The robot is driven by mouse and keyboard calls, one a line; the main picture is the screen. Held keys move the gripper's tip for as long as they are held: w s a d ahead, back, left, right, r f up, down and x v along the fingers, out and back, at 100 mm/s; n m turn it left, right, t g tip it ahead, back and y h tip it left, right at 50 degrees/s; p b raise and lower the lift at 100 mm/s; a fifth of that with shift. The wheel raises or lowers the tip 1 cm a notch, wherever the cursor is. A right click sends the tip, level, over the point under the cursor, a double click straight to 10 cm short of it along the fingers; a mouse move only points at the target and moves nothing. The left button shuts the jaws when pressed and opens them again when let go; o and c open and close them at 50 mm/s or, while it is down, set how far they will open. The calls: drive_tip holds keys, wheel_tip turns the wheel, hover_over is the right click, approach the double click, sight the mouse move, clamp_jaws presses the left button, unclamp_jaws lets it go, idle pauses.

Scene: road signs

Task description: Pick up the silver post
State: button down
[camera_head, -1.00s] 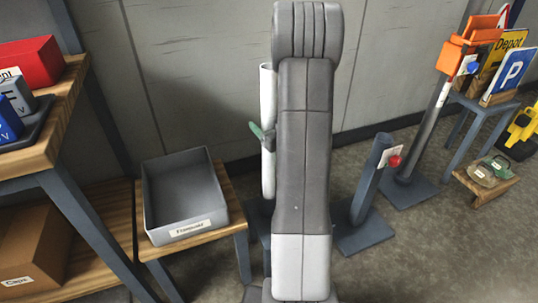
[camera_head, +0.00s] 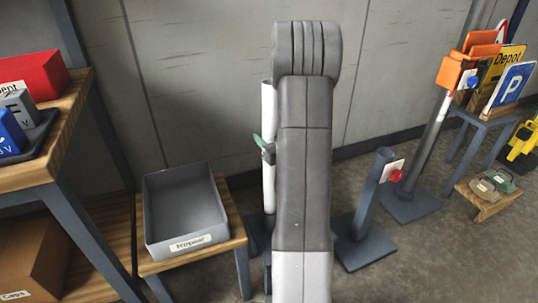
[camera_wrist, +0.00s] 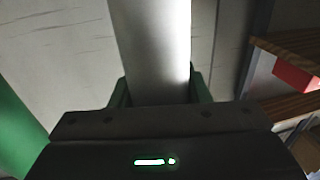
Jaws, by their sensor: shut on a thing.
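The silver post (camera_head: 268,110) is a pale upright cylinder to the left of my grey arm in the head view, partly covered by it. My gripper (camera_head: 265,148), with a green finger showing, is at the post's mid-height. In the wrist view the post (camera_wrist: 150,45) stands between the green fingers of my gripper (camera_wrist: 158,90), which is shut on it. The post's lower end is near a blue-grey floor base (camera_head: 258,232), mostly hidden by my arm; I cannot tell whether they touch.
A grey open bin (camera_head: 188,242) sits on a low wooden stand at left. A shelf (camera_head: 75,110) holds red, grey and blue boxes. Right of my arm stand a blue-grey post with a red knob (camera_head: 396,176) and an orange-topped pole (camera_head: 432,140). A blue P sign (camera_head: 511,84) is behind.

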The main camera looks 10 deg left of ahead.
sight(267, 80)
drive_tip(key=shift+r, duration=0.25)
wheel_tip(267, 80, up, 18)
drive_tip(key=p, duration=0.5)
drive_tip(key=shift+f, duration=0.15)
idle(0.8)
